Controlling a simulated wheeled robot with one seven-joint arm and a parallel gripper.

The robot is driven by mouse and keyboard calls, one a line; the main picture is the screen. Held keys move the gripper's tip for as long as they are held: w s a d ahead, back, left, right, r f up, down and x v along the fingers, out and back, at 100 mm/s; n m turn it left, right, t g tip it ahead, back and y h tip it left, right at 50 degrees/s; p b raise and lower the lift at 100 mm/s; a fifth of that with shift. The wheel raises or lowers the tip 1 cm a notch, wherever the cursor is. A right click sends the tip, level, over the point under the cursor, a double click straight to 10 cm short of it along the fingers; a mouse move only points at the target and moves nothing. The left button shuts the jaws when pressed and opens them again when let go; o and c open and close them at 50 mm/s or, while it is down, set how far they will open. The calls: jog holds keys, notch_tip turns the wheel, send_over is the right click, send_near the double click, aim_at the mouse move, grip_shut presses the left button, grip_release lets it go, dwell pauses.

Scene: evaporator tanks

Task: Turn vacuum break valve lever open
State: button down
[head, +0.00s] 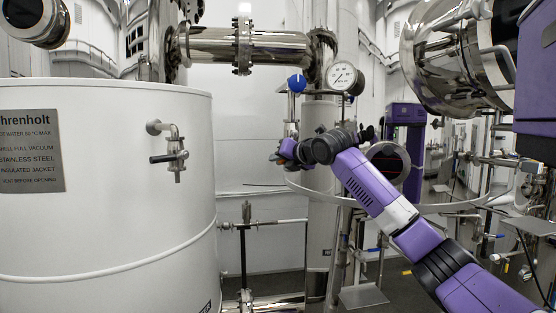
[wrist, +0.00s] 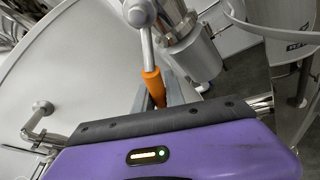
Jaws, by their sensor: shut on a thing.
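The valve lever (wrist: 147,50) shows in the wrist view, with a grey metal arm running down from a round hub (wrist: 140,12) to an orange grip (wrist: 153,82). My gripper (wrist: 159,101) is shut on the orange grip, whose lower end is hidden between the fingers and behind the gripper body. In the head view my gripper (head: 285,152) is at the upright pipework below the pressure gauge. My wrist and the distance hide the lever there. I cannot tell how far the lever is turned.
A metal cylinder (wrist: 195,52) stands close right of the lever. In the head view a large white tank (head: 110,210) with a small tap (head: 172,148) stands left. A round gauge (head: 343,78) and a blue knob (head: 296,83) are just above my wrist. A steel vessel (head: 445,55) hangs upper right.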

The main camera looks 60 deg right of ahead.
jog(key=c, duration=1.4)
grip_release()
jog(key=shift+b+v, duration=1.25)
jog(key=shift+v, duration=2.65)
